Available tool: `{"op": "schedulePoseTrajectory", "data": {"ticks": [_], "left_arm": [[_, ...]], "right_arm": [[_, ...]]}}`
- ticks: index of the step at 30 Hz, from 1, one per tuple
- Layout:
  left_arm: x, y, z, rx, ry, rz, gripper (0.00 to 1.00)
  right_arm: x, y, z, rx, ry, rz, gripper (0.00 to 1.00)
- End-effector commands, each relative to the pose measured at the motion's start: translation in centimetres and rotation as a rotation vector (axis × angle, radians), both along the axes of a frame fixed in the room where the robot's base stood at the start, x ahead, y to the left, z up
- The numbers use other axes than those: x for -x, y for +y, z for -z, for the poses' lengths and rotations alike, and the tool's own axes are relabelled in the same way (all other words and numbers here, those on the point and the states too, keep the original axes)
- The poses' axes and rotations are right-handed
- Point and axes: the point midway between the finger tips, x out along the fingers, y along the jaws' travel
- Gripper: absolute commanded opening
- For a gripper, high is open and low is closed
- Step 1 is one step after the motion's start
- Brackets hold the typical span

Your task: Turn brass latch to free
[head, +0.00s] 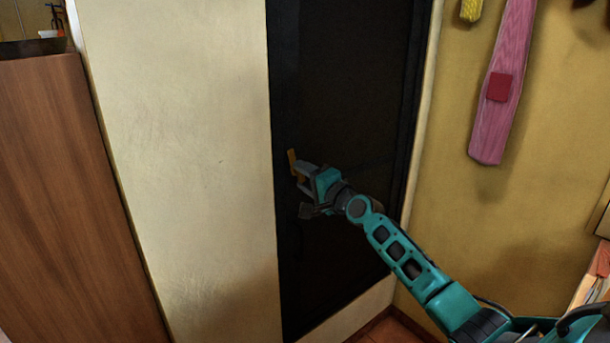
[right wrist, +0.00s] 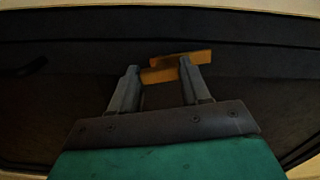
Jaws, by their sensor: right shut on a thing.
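The brass latch (head: 292,158) is a small orange-brown bar on the left edge of a dark door (head: 345,90). In the right wrist view the latch (right wrist: 160,75) shows as two offset bar pieces, one between my fingertips and one just beyond them. My right gripper (head: 299,178) reaches the latch from the right and is shut on it. The right gripper's fingers (right wrist: 160,82) stand on either side of the nearer piece and hide part of it. My left gripper is not in view.
A cream wall panel (head: 180,150) is left of the door, with a brown wooden cabinet (head: 70,190) farther left. A pink board (head: 498,85) hangs on the yellow wall to the right. A dark handle-like piece (right wrist: 25,68) shows at left in the right wrist view.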

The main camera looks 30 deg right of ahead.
Motion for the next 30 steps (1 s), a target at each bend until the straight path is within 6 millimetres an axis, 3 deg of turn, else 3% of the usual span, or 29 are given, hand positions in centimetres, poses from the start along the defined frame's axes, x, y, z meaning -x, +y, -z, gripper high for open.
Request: {"op": "schedulePoseTrajectory", "data": {"ticks": [12,29,30], "left_arm": [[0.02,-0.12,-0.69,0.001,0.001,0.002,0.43],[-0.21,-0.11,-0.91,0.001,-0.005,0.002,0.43],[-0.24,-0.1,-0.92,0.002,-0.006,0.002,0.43]], "right_arm": [[-0.01,0.03,0.01,-0.195,0.016,0.0,0.16],[-0.01,0.01,0.02,-0.225,0.018,0.0,0.16],[-0.01,0.01,0.02,-0.225,0.018,0.0,0.49]]}}
